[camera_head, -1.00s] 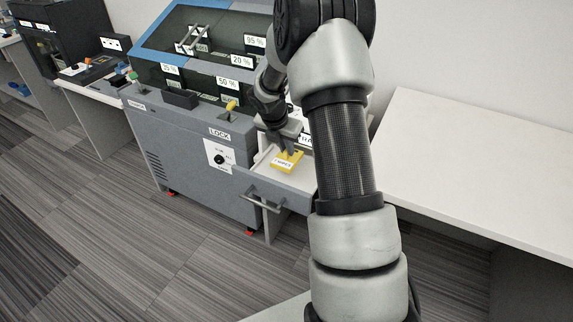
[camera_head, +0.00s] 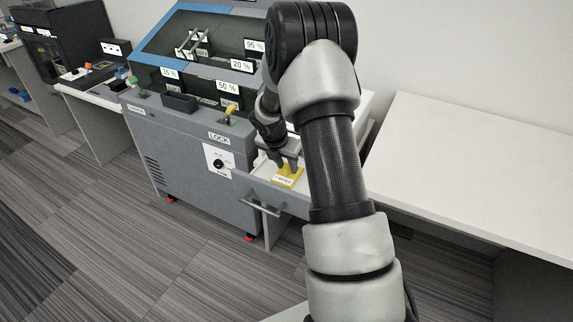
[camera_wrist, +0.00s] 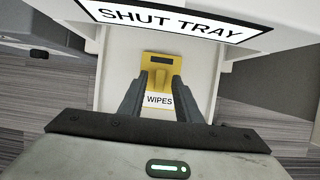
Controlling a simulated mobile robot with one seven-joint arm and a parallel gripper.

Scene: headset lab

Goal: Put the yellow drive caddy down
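The yellow drive caddy (camera_head: 288,176) is in the pulled-out white-lined drawer (camera_head: 262,188) of the grey machine. It has a white label, which reads "WIPES" in the wrist view, where the caddy (camera_wrist: 162,65) also shows a dark slot. My gripper (camera_head: 285,163) points down from above it. In the wrist view its two fingers (camera_wrist: 161,80) stand on either side of the caddy's raised middle and appear closed against it. The caddy looks level and low in the drawer. Whether its underside touches the drawer floor is hidden.
A "SHUT TRAY" sign (camera_wrist: 172,17) is over the drawer's back. The grey machine (camera_head: 190,140) with a yellow-topped lever (camera_head: 231,109) stands left. A bare white table (camera_head: 470,165) stands right. The drawer handle (camera_head: 260,204) juts over the carpet.

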